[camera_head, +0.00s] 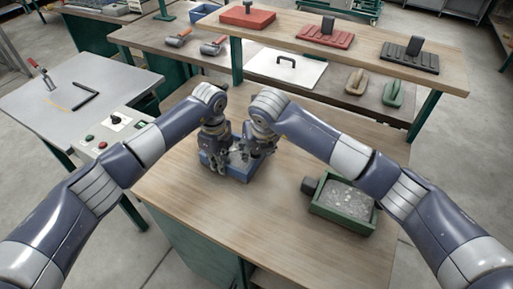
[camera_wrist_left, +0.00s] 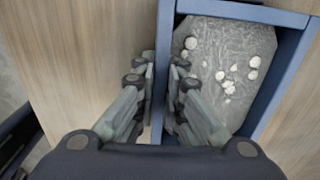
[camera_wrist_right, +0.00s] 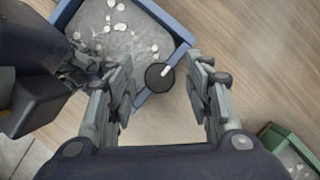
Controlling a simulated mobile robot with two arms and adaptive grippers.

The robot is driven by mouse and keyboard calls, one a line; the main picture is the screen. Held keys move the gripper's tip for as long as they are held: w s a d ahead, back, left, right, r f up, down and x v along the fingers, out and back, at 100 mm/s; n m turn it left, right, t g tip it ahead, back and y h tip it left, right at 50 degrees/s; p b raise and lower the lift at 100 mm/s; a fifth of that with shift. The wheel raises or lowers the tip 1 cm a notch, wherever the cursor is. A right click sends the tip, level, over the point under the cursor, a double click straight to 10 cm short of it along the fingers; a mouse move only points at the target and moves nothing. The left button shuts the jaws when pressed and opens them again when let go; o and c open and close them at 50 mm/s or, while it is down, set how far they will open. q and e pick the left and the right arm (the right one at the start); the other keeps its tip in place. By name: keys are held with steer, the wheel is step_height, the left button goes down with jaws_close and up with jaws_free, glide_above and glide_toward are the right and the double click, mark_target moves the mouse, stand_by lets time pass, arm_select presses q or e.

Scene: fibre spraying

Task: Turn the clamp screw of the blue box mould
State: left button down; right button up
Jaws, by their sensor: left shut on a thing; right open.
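The blue box mould (camera_head: 243,176) stands on the wooden bench between my two grippers, filled with grey fibrous material and white lumps. In the left wrist view, its blue wall (camera_wrist_left: 165,30) runs between the fingers of my left gripper (camera_wrist_left: 161,68), which is shut on that wall. In the right wrist view, the clamp screw (camera_wrist_right: 158,80) is a round black knob with a white mark, at the outside of the mould's wall (camera_wrist_right: 165,22). My right gripper (camera_wrist_right: 161,66) is open, with a finger on each side of the knob and a gap to it on the right. The head view mostly hides the knob.
A green box mould (camera_head: 345,222) with a black knob stands to the right on the bench (camera_head: 190,215). A raised shelf (camera_head: 280,32) with red and dark blocks stands behind. A grey table (camera_head: 60,100) with a button panel is at the left. The front bench is clear.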

steer(key=v, duration=1.2)
steer(key=shift+w, duration=0.1)
arm_select(q)
steer(key=c, duration=1.6)
jaws_free()
step_height(320, 180, up, 12)
steer(key=shift+r, duration=0.15)
